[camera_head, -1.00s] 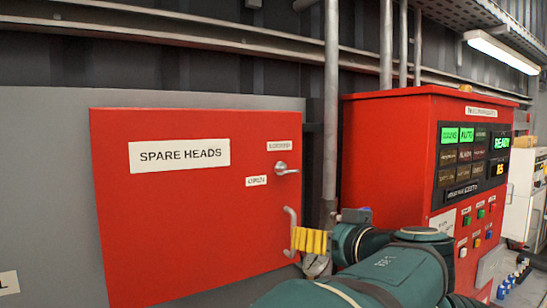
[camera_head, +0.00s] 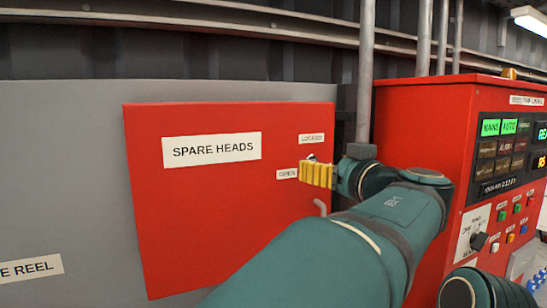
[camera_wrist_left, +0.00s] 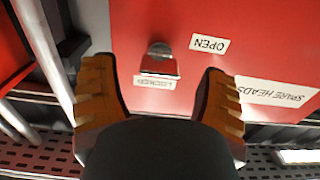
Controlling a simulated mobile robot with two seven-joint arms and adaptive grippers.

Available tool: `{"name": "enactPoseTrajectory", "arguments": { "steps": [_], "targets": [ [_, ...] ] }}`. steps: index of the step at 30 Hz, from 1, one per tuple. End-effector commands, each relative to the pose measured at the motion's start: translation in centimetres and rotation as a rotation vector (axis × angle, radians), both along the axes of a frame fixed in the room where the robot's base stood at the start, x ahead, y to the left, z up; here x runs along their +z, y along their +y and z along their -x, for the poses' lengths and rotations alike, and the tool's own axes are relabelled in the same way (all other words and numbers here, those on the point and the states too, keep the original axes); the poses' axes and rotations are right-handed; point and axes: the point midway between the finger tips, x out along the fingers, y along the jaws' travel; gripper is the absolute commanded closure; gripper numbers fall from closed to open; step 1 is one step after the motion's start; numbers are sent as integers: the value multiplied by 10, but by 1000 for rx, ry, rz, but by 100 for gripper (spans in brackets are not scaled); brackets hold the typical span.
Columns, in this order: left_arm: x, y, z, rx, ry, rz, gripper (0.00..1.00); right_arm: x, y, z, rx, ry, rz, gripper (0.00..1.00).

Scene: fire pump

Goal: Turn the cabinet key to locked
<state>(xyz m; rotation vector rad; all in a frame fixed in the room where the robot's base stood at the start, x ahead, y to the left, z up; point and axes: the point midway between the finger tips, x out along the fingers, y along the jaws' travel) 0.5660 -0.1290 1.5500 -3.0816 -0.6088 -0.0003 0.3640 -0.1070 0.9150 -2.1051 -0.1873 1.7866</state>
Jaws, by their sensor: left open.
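The red cabinet door (camera_head: 215,225) is labelled SPARE HEADS. Its silver key (camera_wrist_left: 163,62) shows in the left wrist view, with the LOCKED label (camera_wrist_left: 155,82) just below it and the OPEN label (camera_wrist_left: 209,44) to its right, both upside down. I cannot tell the key's exact turn angle. My left gripper (camera_wrist_left: 158,68) is open, with its fingers on either side of the key in the picture; contact is not visible. In the head view the yellow fingers of my left gripper (camera_head: 317,174) hide most of the key. My right gripper is not in view.
A door handle (camera_head: 320,207) sits below the key, partly hidden by my left arm. A vertical grey pipe (camera_head: 365,75) runs between the cabinet and a red pump control panel (camera_head: 420,110) on the right. The door's left part is clear.

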Motion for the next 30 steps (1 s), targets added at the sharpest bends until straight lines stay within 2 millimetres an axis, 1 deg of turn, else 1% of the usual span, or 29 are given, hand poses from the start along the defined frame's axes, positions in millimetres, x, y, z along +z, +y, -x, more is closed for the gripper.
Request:
{"name": "enactPoseTrajectory", "arguments": {
  "steps": [1, 6, 10, 17, 20, 21, 23, 24, 30],
  "targets": [
    [2, 3, -7, 2, 0, -1, 27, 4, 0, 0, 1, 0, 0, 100],
    [1, 8, -21, 0, 0, 0, 27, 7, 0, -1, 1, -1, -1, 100],
    [0, 9, -24, -1, 0, 0, 27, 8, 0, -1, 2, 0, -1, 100],
    [0, 9, -24, -1, 0, 0, 27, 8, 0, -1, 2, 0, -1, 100],
    [0, 9, -24, -1, 0, 0, 57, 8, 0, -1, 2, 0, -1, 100],
    [0, 9, -24, -1, 0, 0, 71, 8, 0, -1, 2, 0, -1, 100],
    [0, 9, -24, -1, 0, 0, 92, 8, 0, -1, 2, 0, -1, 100],
    [0, 9, -24, -1, 0, 0, 98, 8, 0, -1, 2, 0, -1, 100],
    [0, 9, -24, -1, 3, -6, 98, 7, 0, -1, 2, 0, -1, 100]
  ]
}}
